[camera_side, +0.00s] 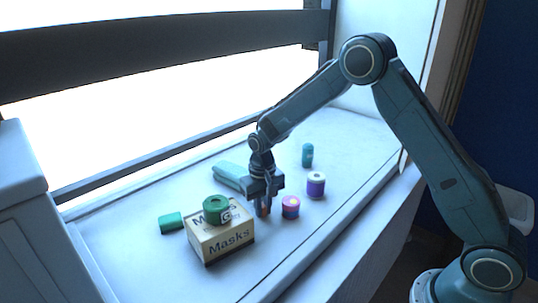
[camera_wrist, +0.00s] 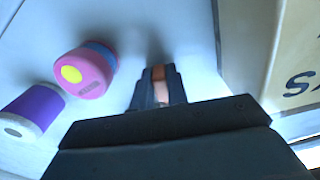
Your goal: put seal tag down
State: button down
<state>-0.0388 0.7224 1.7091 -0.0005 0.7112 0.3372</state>
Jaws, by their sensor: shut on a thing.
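My gripper (camera_side: 263,208) points down, low over the white surface between the masks box and the pink roll. It is shut on a small orange piece (camera_wrist: 160,84), which looks like the seal tag. In the wrist view the dark fingertips (camera_wrist: 157,88) stand on both sides of it and hide most of it. In the side view only a small orange-red patch (camera_side: 264,212) shows between the fingers. I cannot tell whether the tag touches the surface.
The masks box (camera_side: 230,242) carries a green roll (camera_side: 215,209). A pink-and-blue roll (camera_side: 291,208) and a purple-and-white roll (camera_side: 316,186) stand to the right. A green cylinder (camera_side: 171,223), a long teal item (camera_side: 230,175) and a teal bottle (camera_side: 307,155) lie around. Front surface is clear.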

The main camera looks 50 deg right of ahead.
aim_at(263, 206)
jog(key=c, duration=1.4)
grip_release()
jog(key=shift+f, duration=0.1)
notch_tip(263, 206, up, 12)
jog(key=shift+r, duration=0.15)
